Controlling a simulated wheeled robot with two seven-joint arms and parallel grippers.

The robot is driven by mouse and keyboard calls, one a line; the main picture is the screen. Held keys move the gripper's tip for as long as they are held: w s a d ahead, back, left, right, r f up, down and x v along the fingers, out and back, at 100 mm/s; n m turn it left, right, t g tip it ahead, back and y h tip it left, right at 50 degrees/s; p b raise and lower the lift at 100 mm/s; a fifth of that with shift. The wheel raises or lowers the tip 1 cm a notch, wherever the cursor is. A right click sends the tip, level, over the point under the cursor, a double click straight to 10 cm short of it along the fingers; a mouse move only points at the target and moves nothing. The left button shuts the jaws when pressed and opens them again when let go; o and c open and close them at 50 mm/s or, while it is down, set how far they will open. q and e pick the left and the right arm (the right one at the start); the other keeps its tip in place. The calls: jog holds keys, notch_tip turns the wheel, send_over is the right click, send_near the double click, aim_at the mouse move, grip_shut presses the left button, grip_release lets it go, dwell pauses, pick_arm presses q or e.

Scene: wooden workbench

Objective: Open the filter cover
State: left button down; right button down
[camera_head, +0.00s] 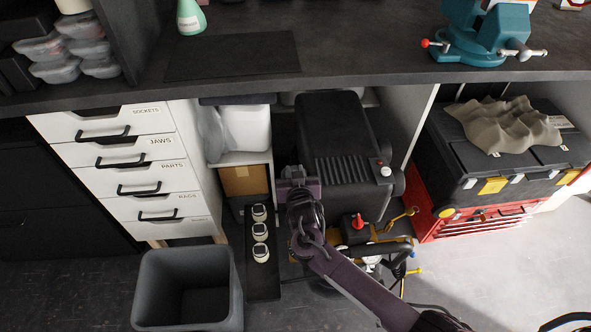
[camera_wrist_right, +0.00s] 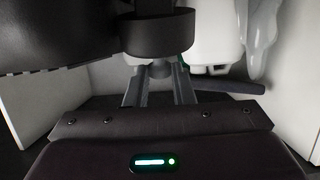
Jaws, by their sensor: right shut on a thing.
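A black machine (camera_head: 335,130) with a ribbed side stands under the workbench in the head view. My right gripper (camera_head: 291,174) is at its left side, and the tips are hard to make out there. In the right wrist view, the gripper (camera_wrist_right: 161,70) has its fingers close together on a small dark part at the underside of a black round filter cover (camera_wrist_right: 157,38). The cover sits beside the dark machine body (camera_wrist_right: 50,35) and looks closed. The exact contact is partly hidden by the fingers and in shadow. My left gripper is not in view.
White drawers (camera_head: 140,170) and a grey bin (camera_head: 187,255) stand at the left. A shelf with a cardboard box (camera_head: 244,180) is close beside the gripper. A red tool chest (camera_head: 480,222) stands at the right. The bench top (camera_head: 350,40) overhangs the machine.

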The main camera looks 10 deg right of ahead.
aim_at(294, 167)
jog(key=shift+w+r+g+p, duration=0.25)
jog(key=shift+r+g+p, duration=0.2)
jog(key=shift+r, duration=0.1)
jog(key=shift+w+g+p, duration=0.2)
jog(key=shift+g+p, duration=0.05)
jog(key=shift+p, duration=0.15)
jog(key=shift+w+r+g+p, duration=0.2)
jog(key=shift+w+g+p, duration=0.2)
jog(key=shift+g+p, duration=0.15)
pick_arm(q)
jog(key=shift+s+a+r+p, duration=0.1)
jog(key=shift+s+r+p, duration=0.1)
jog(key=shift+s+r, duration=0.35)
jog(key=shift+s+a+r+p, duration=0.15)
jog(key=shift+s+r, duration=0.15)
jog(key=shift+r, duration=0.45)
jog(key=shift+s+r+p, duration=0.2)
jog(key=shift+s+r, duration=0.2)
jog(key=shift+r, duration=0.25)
pick_arm(e)
jog(key=shift+w+g, duration=0.45)
jog(key=c, duration=1.5)
grip_release()
